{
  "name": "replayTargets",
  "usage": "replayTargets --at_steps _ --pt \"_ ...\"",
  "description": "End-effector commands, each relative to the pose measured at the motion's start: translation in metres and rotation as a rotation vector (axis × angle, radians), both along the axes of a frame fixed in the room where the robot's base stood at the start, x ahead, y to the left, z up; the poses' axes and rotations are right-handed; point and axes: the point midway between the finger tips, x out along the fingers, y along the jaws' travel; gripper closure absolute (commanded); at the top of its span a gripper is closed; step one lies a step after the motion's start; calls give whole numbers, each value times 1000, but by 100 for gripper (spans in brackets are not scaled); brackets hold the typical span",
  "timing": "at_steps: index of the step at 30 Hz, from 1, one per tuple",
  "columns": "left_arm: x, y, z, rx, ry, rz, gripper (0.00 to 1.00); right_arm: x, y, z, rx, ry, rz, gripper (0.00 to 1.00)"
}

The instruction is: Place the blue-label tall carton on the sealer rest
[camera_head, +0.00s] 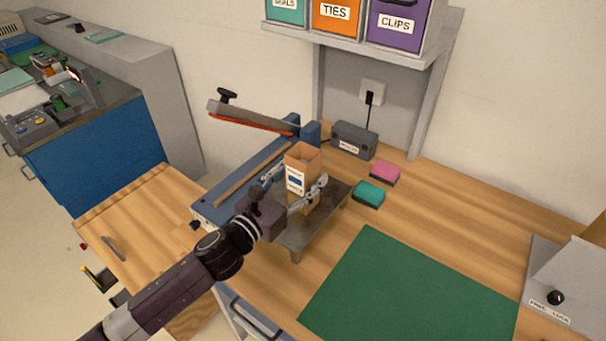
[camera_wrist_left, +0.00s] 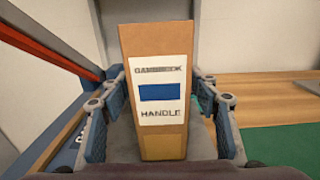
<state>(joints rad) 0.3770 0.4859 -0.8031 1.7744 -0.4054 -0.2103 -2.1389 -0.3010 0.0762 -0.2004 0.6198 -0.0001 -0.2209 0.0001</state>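The tall brown carton (camera_head: 303,158) has a white label with a blue block. It is upright over the low dark grey sealer rest (camera_head: 325,222), beside the blue sealer (camera_head: 240,180); whether its base touches the rest is hidden. My left gripper (camera_head: 295,182) reaches in from the front left with one finger on each side of the carton. In the left wrist view the carton (camera_wrist_left: 158,48) stands upright between the spread fingers, with small gaps visible beside it. The fingers look open around it. My right gripper is not in view.
The sealer's raised arm (camera_head: 250,117) is behind and left of the carton. A teal block (camera_head: 369,194), a pink block (camera_head: 385,173) and a dark grey box (camera_head: 354,140) lie right of it. A green mat (camera_head: 410,290) is clear. Labelled bins (camera_head: 398,25) sit on the shelf above.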

Motion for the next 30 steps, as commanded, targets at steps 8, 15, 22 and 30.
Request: replayTargets --at_steps 8,15,22,30 --pt "0 0 1 0 0 0 40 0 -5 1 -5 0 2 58" --pt "-14 12 1 2 1 1 40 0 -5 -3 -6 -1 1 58" --pt "-53 39 0 3 2 0 40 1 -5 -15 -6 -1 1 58" --pt "-88 65 1 1 1 1 40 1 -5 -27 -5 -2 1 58"
